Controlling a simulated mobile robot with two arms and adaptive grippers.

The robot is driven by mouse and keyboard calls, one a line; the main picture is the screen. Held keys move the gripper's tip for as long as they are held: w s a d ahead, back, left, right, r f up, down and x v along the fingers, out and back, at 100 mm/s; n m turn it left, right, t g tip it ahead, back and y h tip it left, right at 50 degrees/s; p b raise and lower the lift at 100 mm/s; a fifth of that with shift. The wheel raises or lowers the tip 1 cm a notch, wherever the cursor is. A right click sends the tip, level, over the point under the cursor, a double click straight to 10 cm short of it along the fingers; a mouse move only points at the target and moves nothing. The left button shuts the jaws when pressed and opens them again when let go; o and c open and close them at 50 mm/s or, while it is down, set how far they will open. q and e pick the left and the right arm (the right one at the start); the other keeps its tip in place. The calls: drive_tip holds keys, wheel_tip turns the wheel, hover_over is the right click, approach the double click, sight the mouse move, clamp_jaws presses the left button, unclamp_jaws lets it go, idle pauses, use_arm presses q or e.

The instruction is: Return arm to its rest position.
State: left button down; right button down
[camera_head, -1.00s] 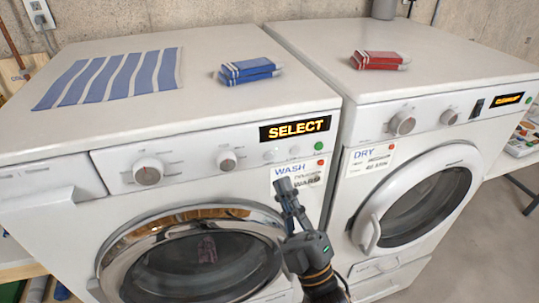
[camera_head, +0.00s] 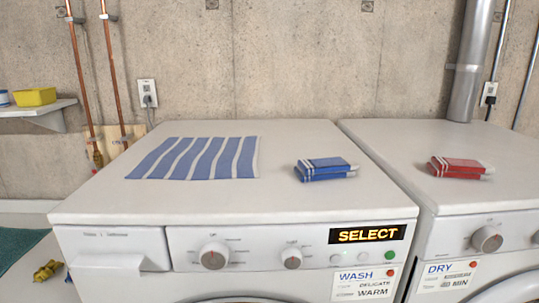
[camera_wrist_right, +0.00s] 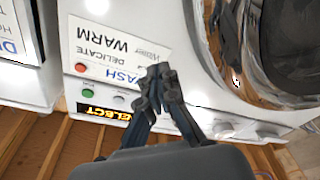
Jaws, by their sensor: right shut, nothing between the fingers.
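My right gripper (camera_wrist_right: 160,82) shows in the right wrist view. Its fingers are shut with nothing between them, in front of the washer's front panel. In that view the white WASH label (camera_wrist_right: 112,45) and the lit SELECT display (camera_wrist_right: 106,113) lie beyond the fingers. The head view shows neither of my grippers. It shows the washer (camera_head: 120,208) with its SELECT display (camera_head: 367,234) and knobs, and the dryer (camera_head: 460,208) to the right.
A concrete wall with copper pipes (camera_head: 112,70) and a grey duct (camera_head: 473,62) stands behind. A shelf with a yellow tub (camera_head: 35,97) is at left.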

drive_tip(key=s+d+f+m+g+h, duration=0.1)
drive_tip(key=s+f+m+g, duration=0.1)
drive_tip(key=s+f+g, duration=0.3)
drive_tip(key=s+d+f+m+g, duration=0.2)
drive_tip(key=f+g, duration=0.1)
drive_tip(key=f, duration=0.4)
drive_tip(key=s+d+f+m+g+h, duration=0.15)
drive_tip(key=s+f+m+g, duration=0.4)
drive_tip(key=s, duration=0.75)
wheel_tip(320, 180, down, 28)
drive_tip(key=n+g+b, duration=0.2)
drive_tip(key=g+b, duration=0.1)
drive_tip(key=s+d+f+g+b, duration=0.1)
drive_tip(key=s+d+f+b, duration=0.1)
drive_tip(key=s+f, duration=1.6)
wheel_tip(320, 180, down, 2)
drive_tip(key=shift+d, duration=0.7)
drive_tip(key=c, duration=2)
unclamp_jaws()
drive_tip(key=shift+g, duration=0.25)
drive_tip(key=shift+c, duration=0.2)
